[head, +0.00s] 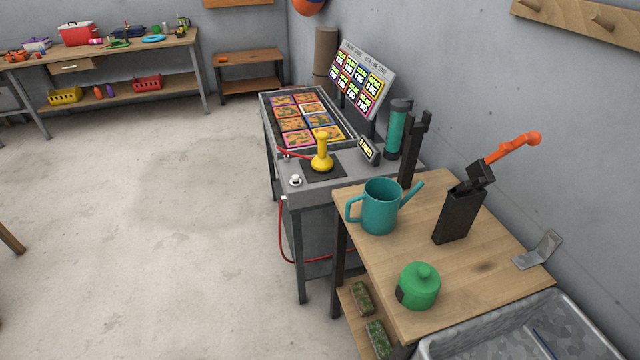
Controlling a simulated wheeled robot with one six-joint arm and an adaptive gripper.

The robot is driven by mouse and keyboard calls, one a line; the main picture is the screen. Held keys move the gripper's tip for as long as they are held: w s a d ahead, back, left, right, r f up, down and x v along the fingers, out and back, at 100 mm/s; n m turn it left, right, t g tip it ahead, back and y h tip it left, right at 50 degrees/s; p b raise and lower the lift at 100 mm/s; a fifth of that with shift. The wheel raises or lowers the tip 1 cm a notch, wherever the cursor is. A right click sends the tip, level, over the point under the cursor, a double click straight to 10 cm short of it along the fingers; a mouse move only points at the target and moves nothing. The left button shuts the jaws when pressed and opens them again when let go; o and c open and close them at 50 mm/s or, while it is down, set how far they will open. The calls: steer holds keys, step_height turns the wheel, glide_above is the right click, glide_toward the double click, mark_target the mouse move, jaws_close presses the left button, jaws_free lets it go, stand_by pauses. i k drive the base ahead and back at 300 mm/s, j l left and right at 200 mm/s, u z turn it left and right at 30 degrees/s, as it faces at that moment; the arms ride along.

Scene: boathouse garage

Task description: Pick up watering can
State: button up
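The teal watering can (380,210) stands upright on the wooden-topped table (460,275), near its far left corner. Its open top faces up, its loop handle is on the left and its spout points up to the right. My gripper does not show in the head view.
A black holder (459,214) with an orange-handled tool (510,150) is to the right. A metal basin (540,325) adjoins the near edge. The concrete floor (160,220) at left is clear.

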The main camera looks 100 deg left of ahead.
mark_target(381, 196)
steer(key=u, duration=2.15)
steer(key=z, duration=1.4)
steer(key=i+l+u, duration=0.2)
steer(key=l+u, duration=0.25)
steer(key=i+l+u, duration=0.1)
steer(key=l+u, duration=0.3)
steer(key=i+u, duration=0.1)
steer(key=i, duration=0.15)
